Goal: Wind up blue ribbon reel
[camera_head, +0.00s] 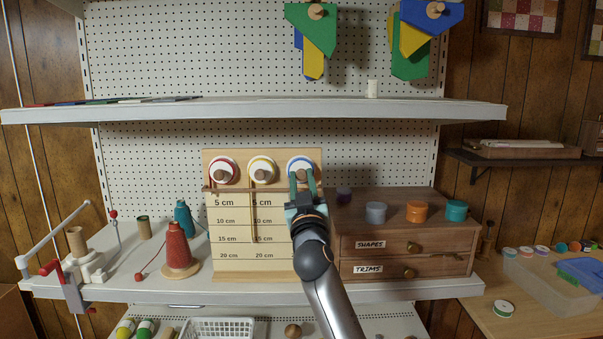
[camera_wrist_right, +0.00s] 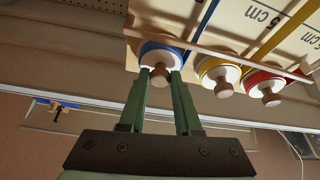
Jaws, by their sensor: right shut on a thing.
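The blue ribbon reel (camera_head: 300,162) is the rightmost of three white-faced reels on a wooden measuring board (camera_head: 228,270). It also shows in the right wrist view (camera_wrist_right: 178,53), with a wooden knob (camera_wrist_right: 160,71) at its centre. My right gripper (camera_head: 305,180) is in front of this reel. Its two green fingers are shut on the knob, one on each side, as the right wrist view (camera_wrist_right: 160,80) shows. A strip of blue ribbon (camera_wrist_right: 208,16) runs from the reel along the board; in the head view my gripper and arm hide it. My left gripper is out of view.
The yellow reel (camera_head: 262,163) and red reel (camera_head: 222,163) sit close to the left. A wooden drawer chest (camera_head: 375,253) stands close to the right. A red thread cone (camera_head: 177,247) is left of the board. A shelf (camera_head: 250,112) spans above.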

